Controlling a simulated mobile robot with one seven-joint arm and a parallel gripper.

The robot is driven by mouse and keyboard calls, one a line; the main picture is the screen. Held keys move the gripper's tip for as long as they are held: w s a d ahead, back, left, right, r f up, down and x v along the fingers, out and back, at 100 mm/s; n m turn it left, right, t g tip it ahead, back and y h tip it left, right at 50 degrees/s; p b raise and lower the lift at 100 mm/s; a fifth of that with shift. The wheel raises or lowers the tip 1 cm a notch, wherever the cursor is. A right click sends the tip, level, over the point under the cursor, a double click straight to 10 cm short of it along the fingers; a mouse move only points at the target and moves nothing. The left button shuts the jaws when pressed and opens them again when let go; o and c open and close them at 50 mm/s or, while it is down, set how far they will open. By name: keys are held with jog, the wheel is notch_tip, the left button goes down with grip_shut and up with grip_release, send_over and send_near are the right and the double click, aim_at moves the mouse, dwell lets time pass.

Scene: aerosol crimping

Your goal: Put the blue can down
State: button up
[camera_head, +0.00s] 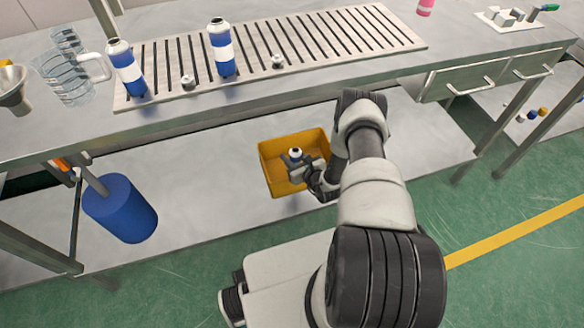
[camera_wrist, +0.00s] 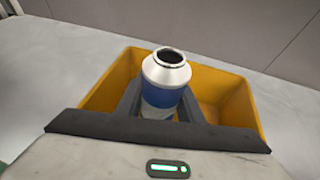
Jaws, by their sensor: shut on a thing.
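The blue can (camera_wrist: 165,92), with a silver shoulder and an open top, is held upright between the two fingers of my gripper (camera_wrist: 160,108) in the wrist view. In the head view my gripper (camera_head: 304,171) is low, at the yellow bin (camera_head: 268,165) on the lower shelf, and the can's top (camera_head: 295,153) shows there. The yellow bin's wall (camera_wrist: 100,87) rises around the can in the wrist view. The can is over or inside the bin. Its lower end is hidden, so I cannot tell whether it touches the bin floor.
Two blue-and-white cans (camera_head: 126,68) (camera_head: 221,47) stand on the slatted rack (camera_head: 330,45) on the bench top, near small valve parts (camera_head: 187,81). The bench edge (camera_head: 250,112) lies above the bin. The lower shelf (camera_head: 210,190) is clear around it.

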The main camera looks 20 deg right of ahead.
notch_tip(320, 180, down, 5)
jog(key=shift+b, duration=0.8)
